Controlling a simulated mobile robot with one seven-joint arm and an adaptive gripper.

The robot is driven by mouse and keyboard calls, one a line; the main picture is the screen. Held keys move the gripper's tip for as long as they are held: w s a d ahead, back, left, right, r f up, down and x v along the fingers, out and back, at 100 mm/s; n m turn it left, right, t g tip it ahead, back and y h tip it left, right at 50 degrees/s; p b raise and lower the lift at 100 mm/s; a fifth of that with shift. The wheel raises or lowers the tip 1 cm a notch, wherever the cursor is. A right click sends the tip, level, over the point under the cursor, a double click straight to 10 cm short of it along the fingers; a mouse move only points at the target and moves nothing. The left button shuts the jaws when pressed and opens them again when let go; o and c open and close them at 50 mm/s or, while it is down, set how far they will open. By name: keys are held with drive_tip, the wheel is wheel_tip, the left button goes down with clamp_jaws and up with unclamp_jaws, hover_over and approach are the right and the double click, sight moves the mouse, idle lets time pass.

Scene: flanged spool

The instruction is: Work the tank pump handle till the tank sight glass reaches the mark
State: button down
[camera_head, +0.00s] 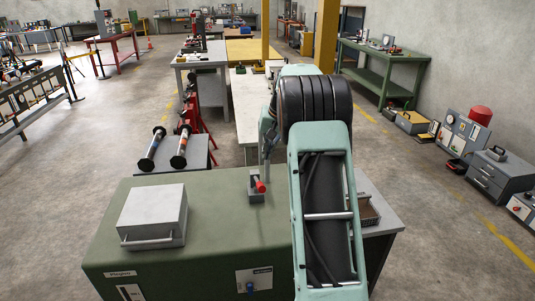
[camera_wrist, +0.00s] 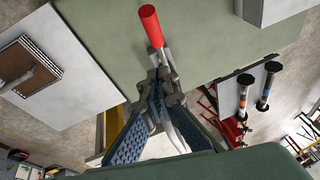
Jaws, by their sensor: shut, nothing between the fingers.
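The green tank (camera_head: 215,222) stands in front of me. The pump handle (camera_head: 260,186), a short lever with a red grip, rises from a small grey bracket (camera_head: 255,198) on its top. In the wrist view the red grip (camera_wrist: 151,26) is at the upper middle, with its metal lever running down toward the fingertips. My gripper (camera_wrist: 158,98) is shut with nothing held, its tips close to the lever's lower part; contact cannot be told. In the head view my arm partly hides my gripper (camera_head: 265,162). A white plate with a dark slot (camera_head: 130,292), perhaps the sight glass, is cut off; no level is readable.
A grey box (camera_head: 153,216) with a bar handle sits on the tank's left. A blue knob (camera_head: 250,286) is on its front. A dark stand (camera_head: 171,156) with two flanged rods is behind left.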

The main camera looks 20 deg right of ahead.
drive_tip(key=p, duration=0.1)
hover_over(261, 183)
drive_tip(key=d, duration=0.2)
wheel_tip(261, 183, down, 6)
drive_tip(key=shift+a+f+p, duration=0.15)
drive_tip(key=shift+a+f, duration=0.2)
drive_tip(key=shift+f, duration=0.3)
drive_tip(key=shift+a+f+p, duration=0.15)
drive_tip(key=shift+a+f, duration=0.15)
drive_tip(key=shift+f, duration=0.3)
drive_tip(key=shift+s+a+f, duration=0.2)
drive_tip(key=shift+s+f, duration=0.05)
drive_tip(key=shift+f, duration=0.4)
drive_tip(key=shift+f, duration=0.2)
